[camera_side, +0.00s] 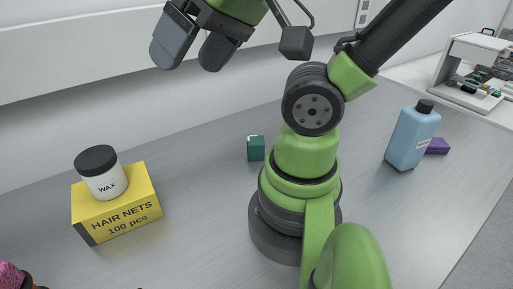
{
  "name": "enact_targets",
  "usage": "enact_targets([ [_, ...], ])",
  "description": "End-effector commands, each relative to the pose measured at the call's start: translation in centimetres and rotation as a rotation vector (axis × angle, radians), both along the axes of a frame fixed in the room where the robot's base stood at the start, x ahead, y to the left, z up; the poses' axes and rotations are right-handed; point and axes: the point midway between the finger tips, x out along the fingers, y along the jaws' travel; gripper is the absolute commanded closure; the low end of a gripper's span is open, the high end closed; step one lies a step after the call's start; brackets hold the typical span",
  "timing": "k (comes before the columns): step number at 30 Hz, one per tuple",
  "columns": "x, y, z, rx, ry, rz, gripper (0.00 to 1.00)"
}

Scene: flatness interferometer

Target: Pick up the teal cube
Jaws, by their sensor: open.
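The teal cube (256,149) is a small block on the grey table, behind and just left of my arm's base in the picture. All of it seems to show, with a small pale mark on its top edge. My gripper (193,50) is at the top of the view, above and to the left of the cube. Its two dark finger pads are apart with nothing between them. It is clear of the table and does not touch the cube.
A yellow hair nets box (122,213) carries a white wax jar (106,183) at left. A blue bottle (411,136) stands at right beside a purple block (437,146). A pink item (10,275) is cut off at lower left. The table (190,160) between box and cube is clear.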

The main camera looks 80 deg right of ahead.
Motion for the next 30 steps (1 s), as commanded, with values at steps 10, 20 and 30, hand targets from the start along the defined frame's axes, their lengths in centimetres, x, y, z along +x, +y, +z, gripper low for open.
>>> enact_targets([
  [10, 0.2, -0.2, -0.1, 0.006, 0.009, -0.02, 0.23],
  [20, 4.3, -8.1, -5.0, 0.229, 0.258, -0.813, 0.23],
  [30, 1.2, -19.2, -15.4, 0.567, 0.44, -1.94, 0.23],
])
